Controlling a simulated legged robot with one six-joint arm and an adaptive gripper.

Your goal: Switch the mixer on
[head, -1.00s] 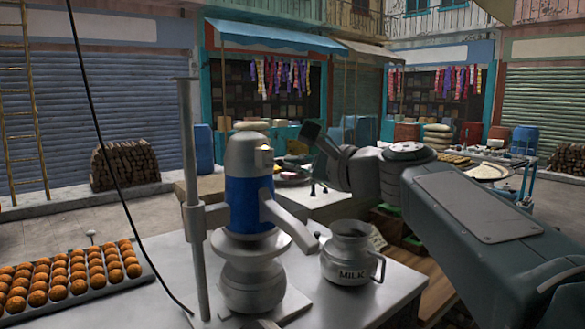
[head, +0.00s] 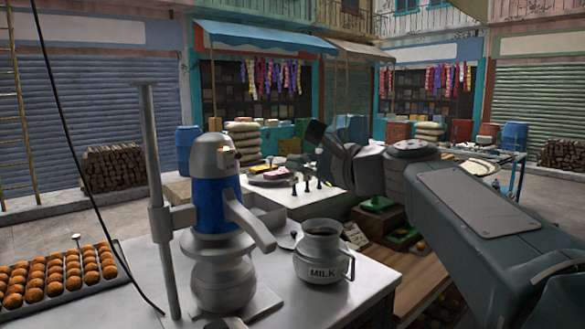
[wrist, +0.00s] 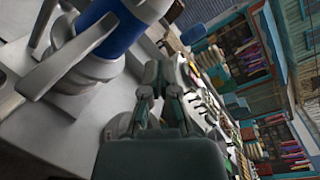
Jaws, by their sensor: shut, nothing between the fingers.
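The mixer (head: 215,205) is a silver machine with a blue band, upright on a metal post stand at the left of the counter. The mixer's far side is hidden.
A metal jug marked MILK (head: 321,262) stands on the counter (head: 262,292), right of the mixer. A tray of round orange sweets (head: 60,275) lies at the left. A thin dark cable hangs across the left. Stalls stand behind.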

